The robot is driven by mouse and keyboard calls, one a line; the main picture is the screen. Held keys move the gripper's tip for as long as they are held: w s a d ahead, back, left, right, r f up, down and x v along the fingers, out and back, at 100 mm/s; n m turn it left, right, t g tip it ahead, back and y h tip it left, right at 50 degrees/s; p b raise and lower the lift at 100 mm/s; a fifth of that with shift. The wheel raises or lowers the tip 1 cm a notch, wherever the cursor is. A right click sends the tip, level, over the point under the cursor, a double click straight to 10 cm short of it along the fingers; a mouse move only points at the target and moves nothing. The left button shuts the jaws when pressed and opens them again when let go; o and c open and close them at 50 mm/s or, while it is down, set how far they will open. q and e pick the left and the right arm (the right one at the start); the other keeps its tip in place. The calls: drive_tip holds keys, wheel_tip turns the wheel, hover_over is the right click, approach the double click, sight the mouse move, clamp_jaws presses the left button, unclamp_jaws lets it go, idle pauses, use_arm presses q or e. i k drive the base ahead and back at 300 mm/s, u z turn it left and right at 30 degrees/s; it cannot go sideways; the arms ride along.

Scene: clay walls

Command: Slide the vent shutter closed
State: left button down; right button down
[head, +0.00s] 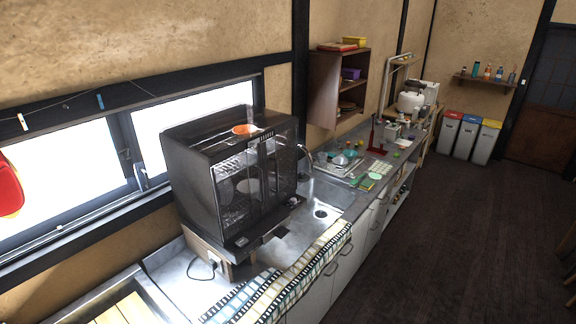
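I cannot make out anything that is clearly a vent shutter in the head view. The nearest panelled thing is a long window (62,192) in a dark frame on the left wall, with a latch (141,176) near its middle post. A dark dish cabinet (200,182) with see-through front doors stands on the counter in front of the window's right part and hides some of it. Neither of my grippers is in view.
The steel counter (185,290) runs along the wall, with a sink (321,212) beyond the cabinet. A patterned cloth (290,283) lies along its front edge. A wooden shelf (322,88) hangs further along. Bins (466,137) stand at the back. The dark floor (440,245) is open.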

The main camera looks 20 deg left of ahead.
sight(253, 143)
drive_tip(key=u, duration=1.25)
